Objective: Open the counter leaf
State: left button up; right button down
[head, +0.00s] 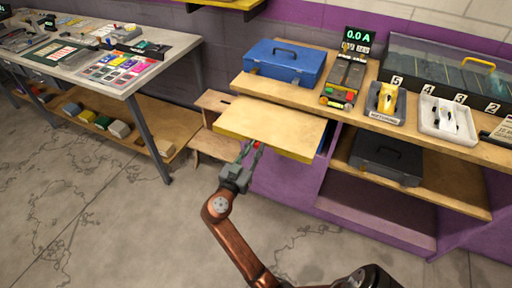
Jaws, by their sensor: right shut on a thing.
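The counter leaf (272,123) is a light wooden board with a yellow front edge. It sticks out at the left end of the purple counter (282,185), in front of the blue toolbox. It looks close to level; I cannot tell its exact tilt. My right gripper (250,147) is at the leaf's front edge, left of its middle, and is shut on it. The fingertips are partly hidden against the edge. My left gripper is not in view.
A blue toolbox (285,65), a 0.0 A meter (358,38) and trays (447,117) stand on the counter behind. A wooden step (212,146) stands left of the leaf. A workbench (95,65) is farther left. The floor in front is clear.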

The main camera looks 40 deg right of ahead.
jog(key=c, duration=1.8)
grip_release()
notch_tip(320, 180, up, 10)
